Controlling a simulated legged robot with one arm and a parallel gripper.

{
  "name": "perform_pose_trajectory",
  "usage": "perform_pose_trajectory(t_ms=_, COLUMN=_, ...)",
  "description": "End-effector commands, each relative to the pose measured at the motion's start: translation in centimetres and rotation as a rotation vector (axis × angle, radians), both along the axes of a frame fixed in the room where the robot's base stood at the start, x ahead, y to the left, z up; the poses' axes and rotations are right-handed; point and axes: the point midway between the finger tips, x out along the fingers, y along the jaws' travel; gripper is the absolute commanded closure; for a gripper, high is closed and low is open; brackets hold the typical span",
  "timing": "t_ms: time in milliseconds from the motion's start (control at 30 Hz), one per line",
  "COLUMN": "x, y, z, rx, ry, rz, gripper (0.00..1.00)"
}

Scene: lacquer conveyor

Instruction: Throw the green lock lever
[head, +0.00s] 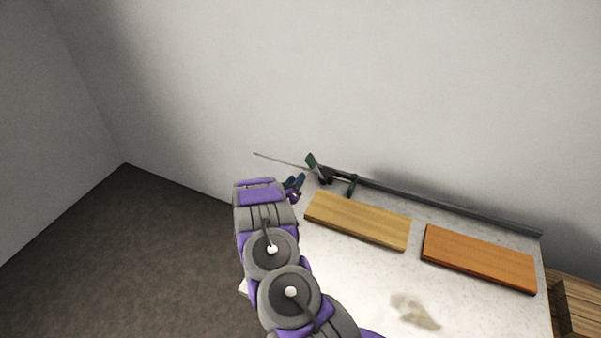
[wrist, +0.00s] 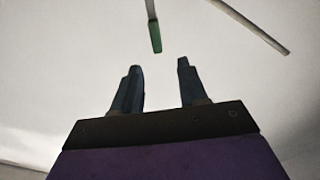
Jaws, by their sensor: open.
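The green lock lever (head: 311,160) stands at the back left corner of the conveyor table, near the left end of a dark rail. In the wrist view the green end of the lever (wrist: 155,36) shows just beyond the fingertips, roughly in line with the gap between them. My gripper (wrist: 159,68) is open and empty, with the two fingers apart and not touching the lever. In the head view my gripper (head: 295,183) is partly hidden by my arm, just below and left of the lever.
A yellow wooden board (head: 358,219) and an orange board (head: 479,258) lie on the pale table (head: 350,285). A dark rail (head: 440,206) runs along the back edge by the wall. A thin rod (head: 278,159) sticks out left of the lever. A brownish patch (head: 415,311) marks the front.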

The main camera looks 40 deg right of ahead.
Motion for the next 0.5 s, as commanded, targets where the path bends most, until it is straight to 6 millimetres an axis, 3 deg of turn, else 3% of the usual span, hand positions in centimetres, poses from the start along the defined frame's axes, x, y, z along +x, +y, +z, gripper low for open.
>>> perform_pose_trajectory(t_ms=200, x=-1.0, y=2.2, z=0.1, rx=0.000, ry=-0.002, rz=0.001, gripper=0.57)
perform_pose_trajectory(t_ms=500, x=-1.3, y=2.6, z=0.0, rx=-0.001, ry=0.000, rz=0.001, gripper=0.57)
